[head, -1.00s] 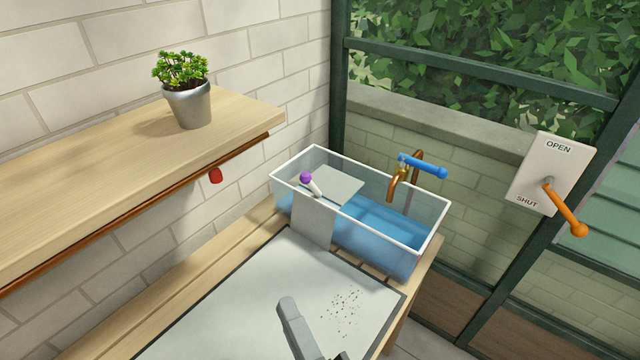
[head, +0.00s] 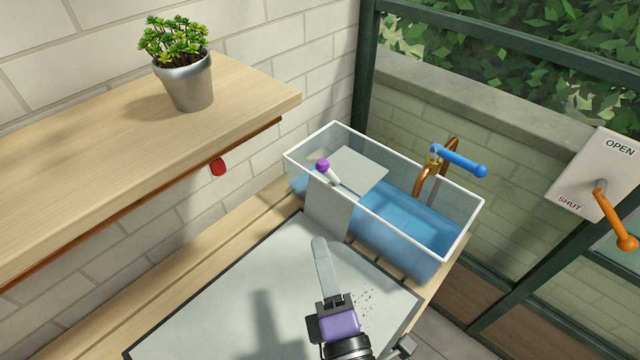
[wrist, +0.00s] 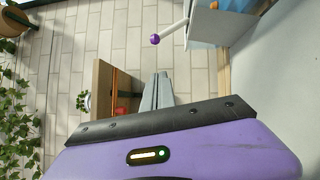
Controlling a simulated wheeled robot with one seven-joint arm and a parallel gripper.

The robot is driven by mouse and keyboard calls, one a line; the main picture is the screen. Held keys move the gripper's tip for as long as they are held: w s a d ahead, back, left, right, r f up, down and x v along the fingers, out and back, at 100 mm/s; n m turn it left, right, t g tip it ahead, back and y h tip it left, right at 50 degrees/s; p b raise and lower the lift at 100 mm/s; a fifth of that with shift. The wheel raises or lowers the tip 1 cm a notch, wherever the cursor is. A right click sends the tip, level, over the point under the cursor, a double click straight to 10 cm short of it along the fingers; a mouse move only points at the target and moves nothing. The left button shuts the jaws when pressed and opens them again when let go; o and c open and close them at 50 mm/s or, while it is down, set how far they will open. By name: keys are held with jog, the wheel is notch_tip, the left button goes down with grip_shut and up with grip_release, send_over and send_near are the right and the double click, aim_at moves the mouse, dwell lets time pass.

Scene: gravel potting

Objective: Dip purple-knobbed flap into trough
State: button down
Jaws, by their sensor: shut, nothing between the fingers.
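The trough (head: 470,225) is a clear box with a white rim and blue water, at the back of the bench. A grey flap (head: 360,170) lies level at the top of its left part. A grey panel (head: 328,208) hangs at the trough's front side. The purple knob (head: 322,165), on a short white stem, stands by the front rim; it also shows in the wrist view (wrist: 155,39). My gripper (head: 319,242) is shut and empty above the mat, in front of the panel and apart from it. In the wrist view its fingers (wrist: 160,77) point toward the knob's side.
A wooden shelf (head: 90,140) with a potted plant (head: 188,85) and a red knob (head: 218,167) beneath it is at left. A blue-handled tap (head: 460,160) stands behind the trough. An orange lever (head: 615,220) on an OPEN/SHUT plate is at right. Dark specks lie on the mat (head: 220,310).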

jog(key=d+p+x, duration=0.1)
jog(key=p+x, duration=0.1)
jog(key=x, duration=0.4)
jog(key=d+p+x, duration=0.1)
jog(key=p+x, duration=0.2)
jog(key=x, duration=0.3)
jog(key=shift+w+d+r, duration=0.15)
jog(key=shift+w+r, duration=0.15)
jog(key=shift+w, duration=0.45)
jog(key=shift+r+p, duration=0.1)
jog(key=shift+p, duration=0.2)
